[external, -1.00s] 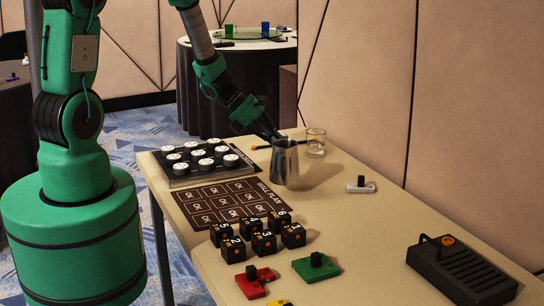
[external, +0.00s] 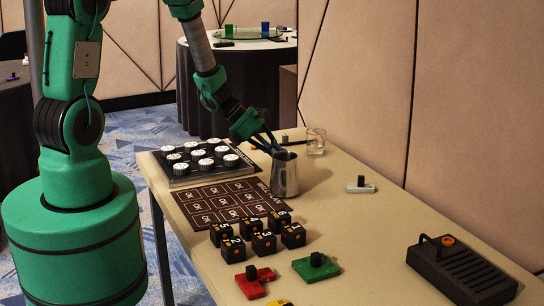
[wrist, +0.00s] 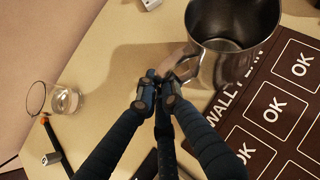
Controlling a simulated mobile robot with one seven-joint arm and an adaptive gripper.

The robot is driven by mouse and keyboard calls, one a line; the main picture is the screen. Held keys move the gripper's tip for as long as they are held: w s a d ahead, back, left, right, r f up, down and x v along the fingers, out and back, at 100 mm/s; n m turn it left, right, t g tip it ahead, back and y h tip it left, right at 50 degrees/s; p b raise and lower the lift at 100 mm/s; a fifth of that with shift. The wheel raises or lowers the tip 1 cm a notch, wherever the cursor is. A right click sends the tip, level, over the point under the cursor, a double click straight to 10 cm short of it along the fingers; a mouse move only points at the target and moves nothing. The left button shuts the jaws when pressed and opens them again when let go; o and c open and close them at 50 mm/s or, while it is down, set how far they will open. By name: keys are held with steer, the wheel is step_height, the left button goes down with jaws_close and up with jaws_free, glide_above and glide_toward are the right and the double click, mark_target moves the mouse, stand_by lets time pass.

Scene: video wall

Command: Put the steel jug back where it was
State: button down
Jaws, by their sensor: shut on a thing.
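The steel jug (external: 286,176) is upright near the middle of the table, to the right of the dark wall-plan sheet (external: 228,203). My gripper (external: 275,148) reaches it from the back left. In the wrist view my gripper (wrist: 160,92) is shut on the handle side of the jug (wrist: 232,65); the fingers hide part of the handle. In that view the jug's body overlaps the edge of the sheet (wrist: 236,135). I cannot tell whether the jug's base touches the table.
A glass (external: 316,142) stands behind the jug. A black stick with an orange tip (wrist: 55,145) lies near it. A board of white knobs (external: 200,158) is at the left; several numbered black cubes (external: 264,243) are in front. The table right of the jug is mostly clear.

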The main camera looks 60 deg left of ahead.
steer(key=shift+f, duration=0.2)
steer(key=c, duration=1.9)
jaws_free()
steer(key=shift+r, duration=0.15)
steer(key=shift+r+p, duration=0.4)
steer(key=p+v, duration=0.2)
steer(key=v, duration=0.9)
steer(key=shift+s+a+r, duration=0.15)
steer(key=shift+s+a, duration=0.05)
steer(key=shift+s, duration=0.15)
